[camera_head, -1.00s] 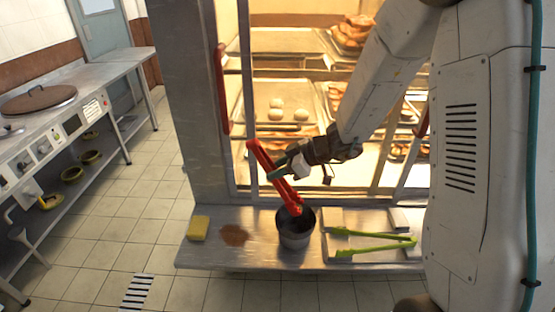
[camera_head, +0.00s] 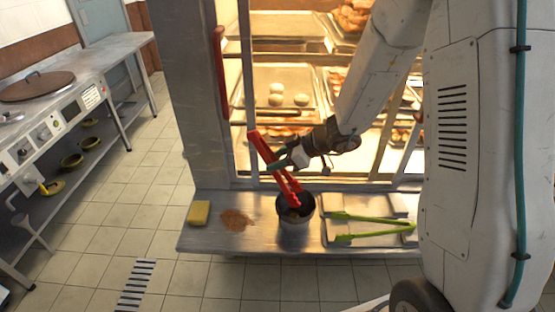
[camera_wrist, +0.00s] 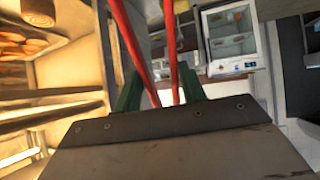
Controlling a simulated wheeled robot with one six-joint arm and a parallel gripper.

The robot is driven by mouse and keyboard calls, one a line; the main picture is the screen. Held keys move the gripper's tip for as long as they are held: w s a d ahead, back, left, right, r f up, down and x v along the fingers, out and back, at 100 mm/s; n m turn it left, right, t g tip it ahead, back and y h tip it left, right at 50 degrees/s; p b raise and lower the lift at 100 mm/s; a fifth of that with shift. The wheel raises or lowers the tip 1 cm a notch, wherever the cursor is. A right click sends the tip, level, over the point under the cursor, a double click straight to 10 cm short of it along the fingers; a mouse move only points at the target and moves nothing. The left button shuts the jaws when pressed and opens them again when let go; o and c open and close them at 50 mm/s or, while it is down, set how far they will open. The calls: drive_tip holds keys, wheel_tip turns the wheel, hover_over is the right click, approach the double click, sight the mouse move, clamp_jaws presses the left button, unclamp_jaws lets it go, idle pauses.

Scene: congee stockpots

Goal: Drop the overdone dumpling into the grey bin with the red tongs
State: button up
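The red tongs (camera_head: 268,152) are held slantwise in my gripper (camera_head: 284,162), with their tips pointing down at the mouth of the grey bin (camera_head: 296,236). In the wrist view, both red arms of the tongs (camera_wrist: 133,45) run between the green fingertips of my gripper (camera_wrist: 160,92). The tongs' tips are out of the wrist view. The round grey bin stands on the steel ledge. A small brownish patch shows inside its mouth by the tips; I cannot tell whether it is the overdone dumpling, or whether the tips touch it.
Green tongs (camera_head: 375,217) lie on a tray right of the bin. A yellow sponge (camera_head: 199,212) and a brown stain (camera_head: 236,219) are to its left on the ledge (camera_head: 262,238). Behind is a lit cabinet with trays of pale buns (camera_head: 276,93). Tiled floor is open at left.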

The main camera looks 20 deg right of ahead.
drive_tip(key=shift+r, duration=0.1)
wheel_tip(320, 180, up, 10)
idle(0.6)
